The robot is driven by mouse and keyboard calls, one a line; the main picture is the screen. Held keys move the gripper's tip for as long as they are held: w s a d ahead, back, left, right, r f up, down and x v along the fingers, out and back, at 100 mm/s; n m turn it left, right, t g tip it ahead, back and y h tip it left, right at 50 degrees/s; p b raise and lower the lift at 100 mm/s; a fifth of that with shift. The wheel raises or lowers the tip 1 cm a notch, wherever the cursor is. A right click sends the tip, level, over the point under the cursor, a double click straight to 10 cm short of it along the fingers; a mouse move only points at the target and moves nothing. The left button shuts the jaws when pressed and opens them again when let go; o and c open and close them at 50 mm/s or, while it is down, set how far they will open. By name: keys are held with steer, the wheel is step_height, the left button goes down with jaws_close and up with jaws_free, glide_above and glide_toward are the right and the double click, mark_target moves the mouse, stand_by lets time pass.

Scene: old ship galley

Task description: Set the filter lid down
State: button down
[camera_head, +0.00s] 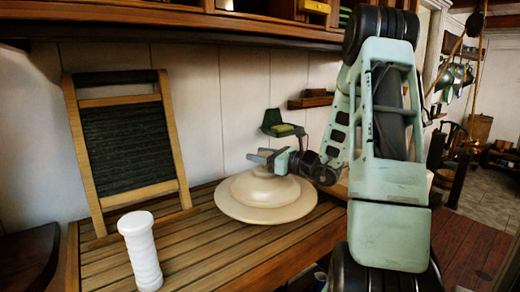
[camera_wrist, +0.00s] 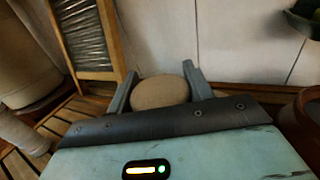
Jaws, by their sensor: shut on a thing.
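The filter lid (camera_head: 262,205) is a cream, wide-brimmed disc with a raised round middle, low over the slatted wooden counter in the head view. It looks level; I cannot tell whether its brim touches the slats. My gripper (camera_head: 262,157) is above its middle. In the wrist view the fingers of my gripper (camera_wrist: 160,70) stand on either side of a rounded tan part of the lid (camera_wrist: 160,93) and are shut on it. The lid's brim is hidden in the wrist view.
A washboard (camera_head: 125,140) leans on the wall at the counter's left, with a ribbed white cylinder (camera_head: 141,250) in front. A dark green scale-like object (camera_head: 281,123) is behind the lid. Bare slats (camera_head: 215,255) lie front-left of the lid. A large tan vessel (camera_wrist: 25,60) shows in the wrist view.

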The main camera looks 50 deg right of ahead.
mark_target(261, 169)
steer(key=shift+f, duration=1.55)
steer(key=shift+f, duration=0.2)
steer(key=c, duration=0.6)
jaws_free()
steer(key=shift+r, duration=0.1)
steer(key=s+b, duration=0.1)
steer(key=s, duration=0.3)
steer(key=s+d, duration=0.1)
steer(key=s, duration=0.3)
steer(key=s+d+b, duration=0.1)
steer(key=s, duration=0.3)
steer(key=shift+b, duration=0.3)
